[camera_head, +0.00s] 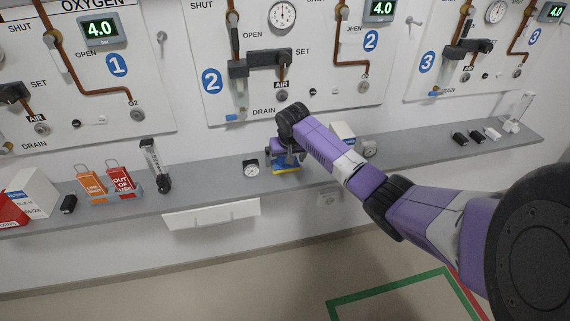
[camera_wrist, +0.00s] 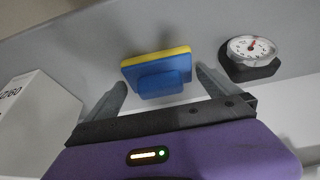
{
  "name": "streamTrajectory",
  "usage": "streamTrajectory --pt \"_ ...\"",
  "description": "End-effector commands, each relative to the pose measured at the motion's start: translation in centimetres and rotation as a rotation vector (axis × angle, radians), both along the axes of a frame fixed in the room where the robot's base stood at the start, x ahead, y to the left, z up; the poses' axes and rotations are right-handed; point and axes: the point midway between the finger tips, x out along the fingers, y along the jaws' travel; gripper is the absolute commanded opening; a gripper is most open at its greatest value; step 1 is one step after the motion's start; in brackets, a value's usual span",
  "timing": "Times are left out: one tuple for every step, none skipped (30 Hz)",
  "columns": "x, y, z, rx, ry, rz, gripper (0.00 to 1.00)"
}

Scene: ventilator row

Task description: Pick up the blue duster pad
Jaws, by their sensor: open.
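The blue duster pad (camera_wrist: 160,82) with a yellow layer lies on the grey shelf (camera_wrist: 85,50). In the head view the pad (camera_head: 285,169) shows partly, below the end of my arm. My gripper (camera_wrist: 163,90) is open, with one finger on either side of the pad in the wrist view. The fingers appear apart from the pad, and nothing is held. In the head view my gripper (camera_head: 288,157) is just over the pad and hides part of it.
A round gauge (camera_wrist: 251,48) on a black base stands beside the pad; it also shows in the head view (camera_head: 250,168). A white box (camera_wrist: 36,118) is on the other side. A flowmeter (camera_head: 155,165) and red and orange tags (camera_head: 120,179) stand further left. Wall panels rise behind.

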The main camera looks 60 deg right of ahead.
Motion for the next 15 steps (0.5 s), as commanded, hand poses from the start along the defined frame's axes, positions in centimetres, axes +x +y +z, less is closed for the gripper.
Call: streamTrajectory --pt "0.02 -0.03 -0.14 0.0 0.001 0.0 1.0" --pt "0.03 -0.03 -0.18 0.001 0.001 0.0 1.0" --pt "0.04 -0.03 -0.2 0.001 0.001 0.0 1.0" --pt "0.04 -0.03 -0.19 0.001 0.001 0.0 1.0" --pt "0.04 -0.02 -0.18 0.0 0.0 0.0 1.0" --pt "0.04 -0.02 -0.18 0.0 0.0 0.0 1.0" --pt "0.05 -0.01 -0.17 0.0 0.0 0.001 1.0" --pt "0.05 -0.01 -0.17 0.0 0.0 0.001 0.96" --pt "0.05 -0.01 -0.17 0.0 0.0 0.001 0.88" --pt "0.05 0.0 -0.17 0.0 0.0 0.001 0.82" --pt "0.05 0.0 -0.16 0.0 0.0 0.001 0.76" --pt "0.05 0.0 -0.16 0.0 0.0 0.001 0.69" --pt "0.05 0.0 -0.16 0.0 0.0 0.001 0.63" --pt "0.05 0.0 -0.16 0.0 0.0 0.001 0.57" --pt "0.05 0.0 -0.16 0.0 0.0 0.001 0.49"
